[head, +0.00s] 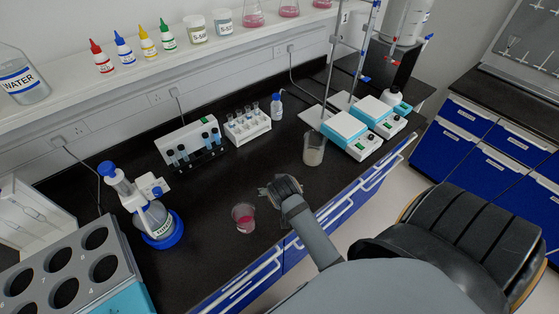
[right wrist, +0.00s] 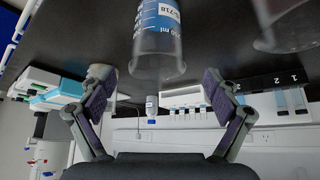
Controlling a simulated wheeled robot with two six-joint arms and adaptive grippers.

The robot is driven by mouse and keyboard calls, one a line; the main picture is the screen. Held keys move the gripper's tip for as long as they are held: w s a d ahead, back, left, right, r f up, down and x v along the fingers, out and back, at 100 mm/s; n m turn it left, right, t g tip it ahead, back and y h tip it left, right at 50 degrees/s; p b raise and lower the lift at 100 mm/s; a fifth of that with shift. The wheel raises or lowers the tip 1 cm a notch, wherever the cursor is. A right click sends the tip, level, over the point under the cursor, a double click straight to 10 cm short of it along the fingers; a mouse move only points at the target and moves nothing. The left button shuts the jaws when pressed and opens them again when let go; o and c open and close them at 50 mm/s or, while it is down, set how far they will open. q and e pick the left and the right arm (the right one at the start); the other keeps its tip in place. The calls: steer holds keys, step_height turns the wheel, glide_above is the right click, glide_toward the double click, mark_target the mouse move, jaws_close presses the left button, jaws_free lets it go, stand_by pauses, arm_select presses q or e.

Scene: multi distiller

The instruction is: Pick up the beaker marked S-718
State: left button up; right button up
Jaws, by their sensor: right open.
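In the right wrist view, which is upside down, a clear beaker with a blue label ending in 718 (right wrist: 157,40) stands on the black bench. It lines up with the gap between the fingers of my right gripper (right wrist: 158,80). The fingers are spread wide, and I see no contact with the glass. In the head view my right gripper (head: 279,188) is low over the bench, and I cannot clearly make out the marked beaker there; the gripper seems to cover it. My left gripper is not in view.
A beaker with red liquid (head: 243,218) stands close by, left of my gripper. A beaker with pale contents (head: 313,150) stands beyond it, near the hotplates (head: 347,130).

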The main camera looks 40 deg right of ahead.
steer(key=x, duration=0.4)
steer(key=shift+w+d+r+p, duration=0.25)
steer(key=shift+r+p, duration=0.05)
steer(key=shift+p+x, duration=0.65)
steer(key=shift+x, duration=1.6)
steer(key=shift+s, duration=0.3)
steer(key=c, duration=1)
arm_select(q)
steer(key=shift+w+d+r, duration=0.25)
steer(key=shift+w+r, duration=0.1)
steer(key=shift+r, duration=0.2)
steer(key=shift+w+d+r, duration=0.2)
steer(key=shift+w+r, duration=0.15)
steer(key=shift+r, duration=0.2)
arm_select(e)
steer(key=c, duration=0.3)
